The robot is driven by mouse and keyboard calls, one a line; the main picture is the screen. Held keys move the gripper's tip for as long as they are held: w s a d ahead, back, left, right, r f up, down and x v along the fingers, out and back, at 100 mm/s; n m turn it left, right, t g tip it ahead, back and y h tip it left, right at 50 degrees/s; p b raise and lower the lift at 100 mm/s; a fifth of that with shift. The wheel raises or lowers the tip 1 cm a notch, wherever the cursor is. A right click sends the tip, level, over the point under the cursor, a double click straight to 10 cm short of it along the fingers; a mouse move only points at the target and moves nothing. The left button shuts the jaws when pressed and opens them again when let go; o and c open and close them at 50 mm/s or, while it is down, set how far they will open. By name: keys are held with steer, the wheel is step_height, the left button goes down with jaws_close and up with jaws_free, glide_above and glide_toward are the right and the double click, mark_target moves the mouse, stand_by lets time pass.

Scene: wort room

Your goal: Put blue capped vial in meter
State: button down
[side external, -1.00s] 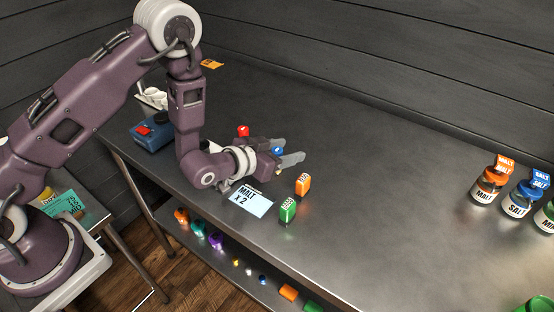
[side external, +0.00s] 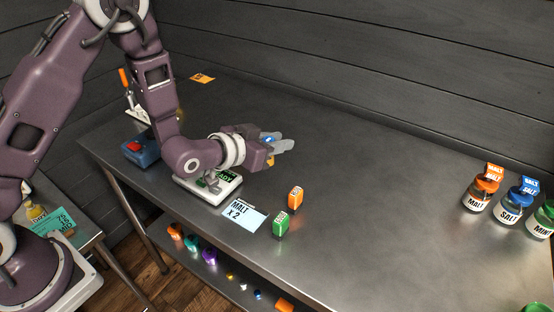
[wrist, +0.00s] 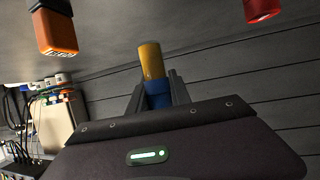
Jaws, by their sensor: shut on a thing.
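My gripper (side external: 282,143) is shut on the blue capped vial in the side view, above the steel bench. In the wrist view my gripper (wrist: 156,92) has its fingers on either side of the vial's blue cap (wrist: 158,95), and its amber body (wrist: 151,60) sticks out beyond them. In the side view the blue cap (side external: 267,138) shows only as a small patch between the fingers. A white device with a green display (side external: 227,176), seemingly the meter, sits below and left of my gripper, partly hidden by my wrist.
A blue box with a red button (side external: 140,150) stands left. Labelled jars (side external: 482,186) stand right. The bench's middle is clear. A red object (wrist: 262,9) shows in the wrist view.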

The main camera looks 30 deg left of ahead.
steer(key=a+r+m+h, duration=0.2)
steer(key=a+r, duration=0.4)
steer(key=s+a+r+m+g+h, duration=0.1)
steer(key=s+a+m+g+h, duration=0.15)
steer(key=s+a, duration=0.6)
steer(key=shift+h, duration=0.25)
steer(key=f, duration=0.3)
steer(key=a+f, duration=0.1)
steer(key=f, duration=0.2)
steer(key=a+f, duration=0.1)
steer(key=f, duration=0.3)
steer(key=shift+f, duration=0.1)
steer(key=shift+f, duration=0.1)
steer(key=shift+f, duration=0.25)
steer(key=c, duration=1.2)
jaws_free()
